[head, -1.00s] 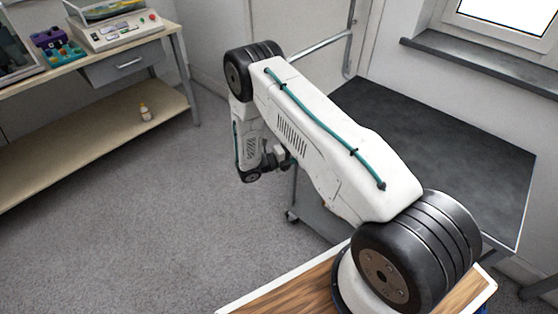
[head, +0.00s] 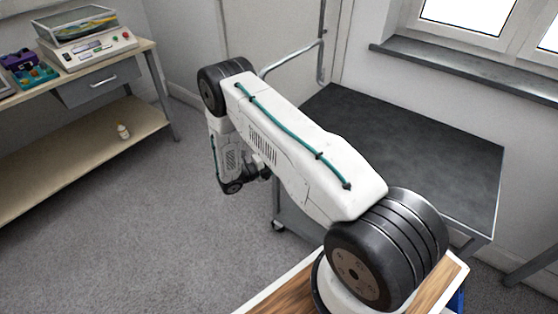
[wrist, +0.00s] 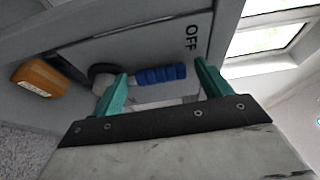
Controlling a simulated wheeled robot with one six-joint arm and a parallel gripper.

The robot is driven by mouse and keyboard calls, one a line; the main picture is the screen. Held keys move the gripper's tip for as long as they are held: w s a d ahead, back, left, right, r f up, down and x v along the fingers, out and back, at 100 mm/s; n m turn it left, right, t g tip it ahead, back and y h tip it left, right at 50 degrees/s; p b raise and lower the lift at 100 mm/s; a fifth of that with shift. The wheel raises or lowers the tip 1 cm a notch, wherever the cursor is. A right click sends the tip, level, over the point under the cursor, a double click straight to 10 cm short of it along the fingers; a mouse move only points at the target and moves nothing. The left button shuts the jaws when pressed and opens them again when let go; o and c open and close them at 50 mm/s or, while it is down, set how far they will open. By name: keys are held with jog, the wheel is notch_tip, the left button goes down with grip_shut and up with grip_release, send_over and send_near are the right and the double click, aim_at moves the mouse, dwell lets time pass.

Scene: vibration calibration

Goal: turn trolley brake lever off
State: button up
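The trolley (head: 410,150) has a dark flat top and a bent metal push handle (head: 322,60); it stands right of my arm in the head view. In the wrist view the brake lever (wrist: 158,75) has a ribbed blue grip pointing right from a round grey pivot. A black "OFF" mark (wrist: 191,40) is on the grey panel near the grip's end. My gripper (wrist: 163,86) has two teal fingers spread apart. The blue grip shows across the gap between them; I cannot tell whether a finger touches it. The head view hides the lever and the fingers.
An orange block (wrist: 40,78) with a white label sits left of the lever pivot. Grey floor between is clear.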

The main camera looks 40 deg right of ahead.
jog(key=shift+a, duration=0.1)
jog(key=w+a, duration=0.1)
jog(key=a, duration=0.6)
jog(key=shift+a, duration=0.3)
